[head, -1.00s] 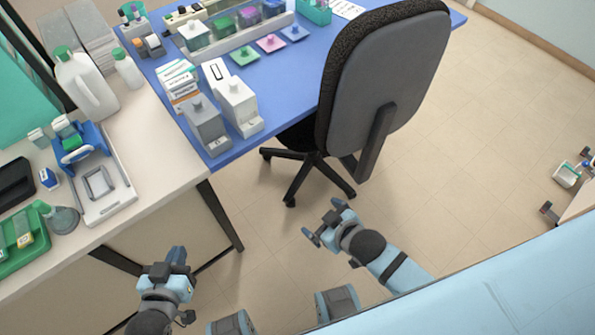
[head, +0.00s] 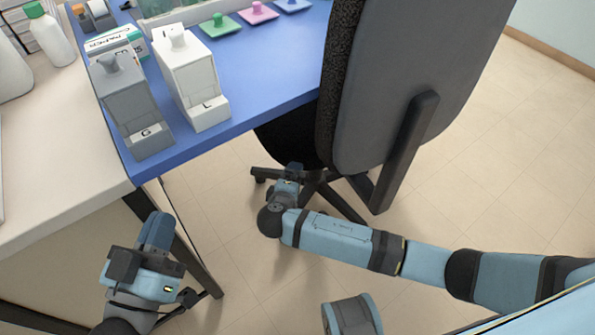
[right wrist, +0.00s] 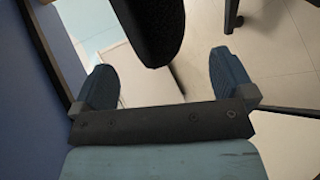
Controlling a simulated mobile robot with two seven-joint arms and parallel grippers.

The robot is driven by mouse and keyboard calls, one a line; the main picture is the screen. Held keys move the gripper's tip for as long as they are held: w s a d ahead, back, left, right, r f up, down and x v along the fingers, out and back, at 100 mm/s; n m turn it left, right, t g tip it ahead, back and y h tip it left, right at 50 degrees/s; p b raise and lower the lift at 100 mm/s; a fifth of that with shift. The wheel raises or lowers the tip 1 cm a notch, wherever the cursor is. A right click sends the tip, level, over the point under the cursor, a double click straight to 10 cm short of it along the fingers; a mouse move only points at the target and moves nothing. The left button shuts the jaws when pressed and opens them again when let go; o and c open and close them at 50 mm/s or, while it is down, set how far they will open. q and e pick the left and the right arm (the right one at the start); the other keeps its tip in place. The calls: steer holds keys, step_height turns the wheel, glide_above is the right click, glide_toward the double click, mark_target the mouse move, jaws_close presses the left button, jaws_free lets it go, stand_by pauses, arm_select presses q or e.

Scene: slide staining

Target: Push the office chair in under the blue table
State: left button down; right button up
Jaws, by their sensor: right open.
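The office chair (head: 410,75) stands at the right end of the blue table (head: 262,75), its grey-backed backrest toward me. Its black seat (head: 287,138) partly shows beside the table's front edge, with the five-star base below. My right gripper (head: 290,172) is low beside the seat and base; its fingers are hard to make out there. In the right wrist view it (right wrist: 165,85) is open, with a black chair part (right wrist: 155,30) ahead between the fingers; contact is unclear. My left gripper (head: 156,232) is at lower left, before the table leg and away from the chair; its finger gap is hidden.
A grey box (head: 130,110) and a white box (head: 190,80) stand near the blue table's front edge. A pale bench (head: 60,185) with a white bottle (head: 50,35) is at left. A dark table leg (head: 190,250) stands below the corner. The floor at right (head: 510,150) is clear.

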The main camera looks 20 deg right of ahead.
mark_target(302, 161)
arm_select(q)
steer(key=shift+w+d, duration=0.15)
steer(key=shift+w, duration=0.05)
arm_select(e)
steer(key=shift+w+r+h, duration=0.25)
steer(key=shift+w+h, duration=0.05)
steer(key=shift+w, duration=0.15)
steer(key=shift+a, duration=0.1)
steer(key=b+x, duration=0.5)
steer(key=x, duration=0.7)
steer(key=shift+w+f, duration=0.15)
steer(key=shift+f, duration=0.1)
steer(key=shift+x, duration=0.8)
arm_select(q)
step_height(302, 161, down, 8)
steer(key=g, duration=0.3)
steer(key=shift+w+d+r+m, duration=0.15)
steer(key=shift+d+m, duration=0.15)
steer(key=shift+m, duration=0.1)
arm_select(e)
steer(key=shift+r, duration=0.2)
steer(key=c, duration=1.6)
